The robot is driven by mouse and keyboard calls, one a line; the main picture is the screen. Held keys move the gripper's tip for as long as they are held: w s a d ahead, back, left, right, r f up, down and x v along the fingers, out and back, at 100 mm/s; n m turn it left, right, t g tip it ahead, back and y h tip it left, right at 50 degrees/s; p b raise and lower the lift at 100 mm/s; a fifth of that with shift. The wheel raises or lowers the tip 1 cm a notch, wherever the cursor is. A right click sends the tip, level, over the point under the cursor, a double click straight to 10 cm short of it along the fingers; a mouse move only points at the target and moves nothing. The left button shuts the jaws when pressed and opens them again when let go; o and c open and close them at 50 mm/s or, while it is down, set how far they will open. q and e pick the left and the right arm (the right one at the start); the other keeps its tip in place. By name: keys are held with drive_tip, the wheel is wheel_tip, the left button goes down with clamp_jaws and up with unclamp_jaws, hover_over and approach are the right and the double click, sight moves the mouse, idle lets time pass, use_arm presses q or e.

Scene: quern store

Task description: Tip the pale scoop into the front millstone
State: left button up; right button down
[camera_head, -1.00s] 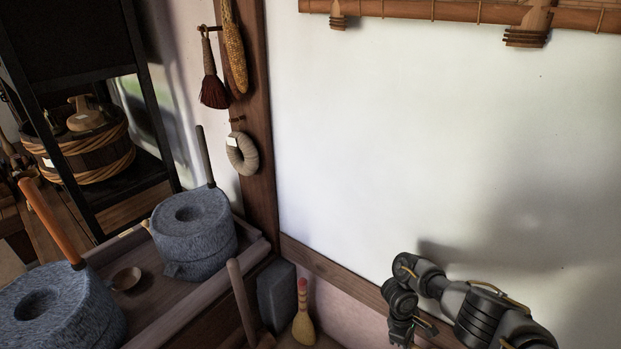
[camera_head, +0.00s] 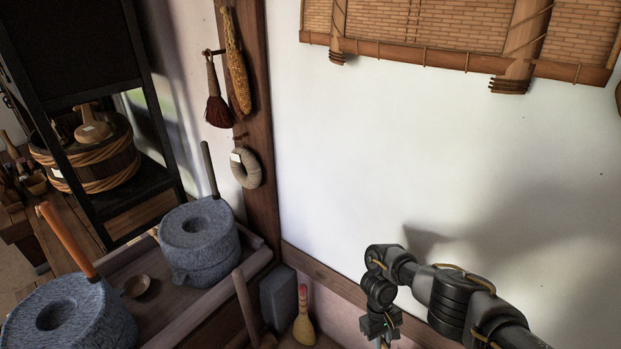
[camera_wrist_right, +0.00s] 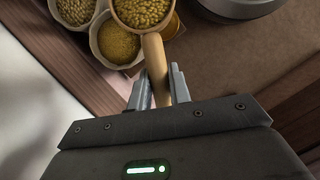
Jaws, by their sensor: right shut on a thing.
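The pale scoop (camera_wrist_right: 155,60) is in the right wrist view, its bowl at the top edge and full of golden grain. My right gripper (camera_wrist_right: 157,82) is shut on its handle. In the head view only my right arm shows at lower right; the gripper end is cut off at the bottom and the scoop is not clear. Two grey millstones stand on a wooden bench at left: the nearer one (camera_head: 85,318) with an orange handle, partly cut off, and a farther one (camera_head: 190,262) with a dark handle. Both have a top hole. My left gripper is out of view.
Containers of yellow grain (camera_wrist_right: 119,45) lie beside and below the scoop. A grey round thing (camera_wrist_right: 238,6) is at the top right there. A post (camera_head: 255,130) and white wall (camera_head: 400,150) stand behind.

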drive_tip(key=s+a+r+m+y, duration=0.1)
drive_tip(key=a+r+m, duration=0.1)
drive_tip(key=a+r, duration=0.35)
drive_tip(key=s+a+r+m, duration=0.1)
drive_tip(key=a+r+m, duration=0.1)
drive_tip(key=r, duration=0.6)
use_arm(q)
drive_tip(key=b, duration=0.1)
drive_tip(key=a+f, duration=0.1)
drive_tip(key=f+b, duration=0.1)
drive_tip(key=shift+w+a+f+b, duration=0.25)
drive_tip(key=shift+b, duration=0.05)
use_arm(e)
drive_tip(key=d+r, duration=0.5)
drive_tip(key=r, duration=0.4)
drive_tip(key=d+r, duration=0.4)
drive_tip(key=r, duration=0.6)
drive_tip(key=shift+w+d+m+y, duration=0.3)
drive_tip(key=shift+w+d+m, duration=0.05)
drive_tip(key=shift+m, duration=0.05)
